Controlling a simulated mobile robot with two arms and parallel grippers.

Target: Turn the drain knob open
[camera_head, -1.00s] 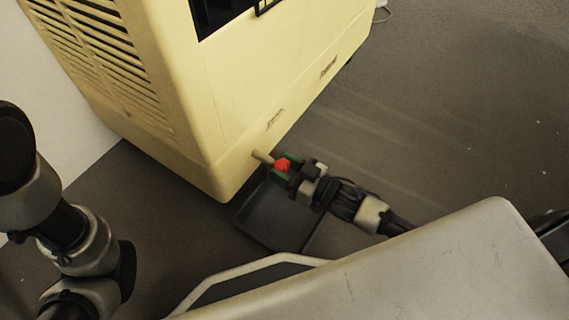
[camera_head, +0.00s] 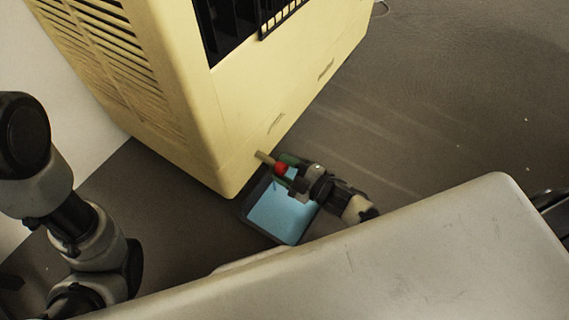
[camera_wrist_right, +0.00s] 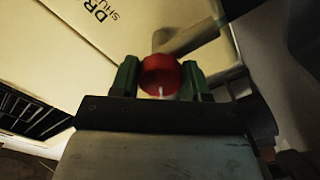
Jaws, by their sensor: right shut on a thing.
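The red drain knob (camera_head: 281,169) sits on a short pale pipe (camera_head: 264,157) that sticks out low from the cream machine (camera_head: 215,110). It also shows in the right wrist view (camera_wrist_right: 160,75), between two green fingers. My right gripper (camera_head: 284,166) is shut on the knob, with a finger on each side of it. Below it, a dark tray (camera_head: 250,204) on the floor holds light blue liquid (camera_head: 282,213). My left arm shows at the left edge of the head view, but its gripper is out of sight.
The machine has side vents (camera_head: 85,50) and a dark grille (camera_head: 240,30). A large grey surface fills the lower right of the head view. The grey floor (camera_head: 450,110) to the right is open.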

